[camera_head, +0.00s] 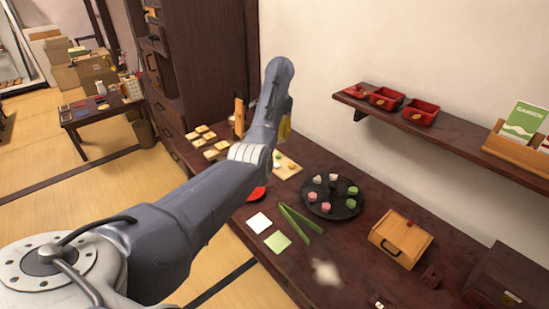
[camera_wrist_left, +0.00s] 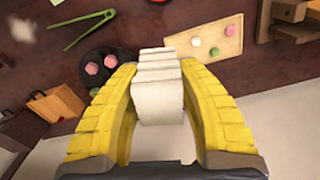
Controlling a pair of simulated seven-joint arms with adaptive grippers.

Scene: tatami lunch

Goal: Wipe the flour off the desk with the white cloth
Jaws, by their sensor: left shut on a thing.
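A pale patch of flour (camera_head: 326,272) lies on the dark wooden desk (camera_head: 357,257) near the front. It also shows at the upper left of the left wrist view (camera_wrist_left: 15,34). My left gripper (camera_wrist_left: 160,68) has yellow fingers and is shut on the folded white cloth (camera_wrist_left: 160,95). It holds the cloth above the desk, away from the flour. In the head view my left arm hides most of the gripper; a little yellow shows (camera_head: 285,129). The cloth is hidden there. My right gripper is not in view.
A black round plate (camera_head: 335,213) with several sweets, green tongs (camera_head: 300,222), a white square (camera_head: 258,222), a green square (camera_head: 277,242) and a wooden box (camera_head: 401,238) stand near the flour. A wall shelf (camera_head: 460,130) with red trays (camera_head: 420,112) overhangs the back.

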